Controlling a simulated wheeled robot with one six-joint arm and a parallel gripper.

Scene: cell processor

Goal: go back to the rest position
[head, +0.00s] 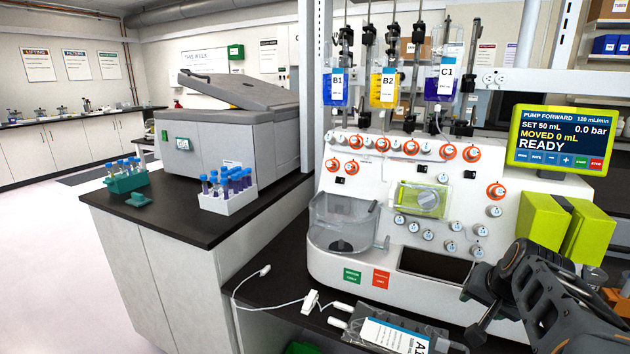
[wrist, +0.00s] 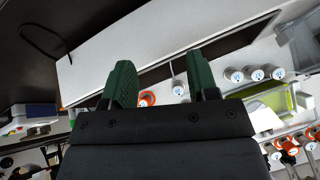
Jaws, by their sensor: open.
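My gripper (wrist: 162,82) shows in the wrist view with its two green fingers apart and nothing between them. Beyond the fingers is the white front of the cell processor (wrist: 150,40), with white-capped knobs and an orange-ringed valve. In the head view my dark arm reaches in at the lower right, in front of the right part of the processor (head: 335,250). The fingertips are hard to make out there. I cannot tell how far the fingers are from the panel.
A bag with a blue label (head: 395,335) and white tubing lie on the dark bench before the processor. Bags B1 (head: 335,88), B2 (head: 384,88) and C1 (head: 443,85) hang above. The screen (head: 562,140) reads READY. Tube racks (head: 228,203) stand left; floor at far left is clear.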

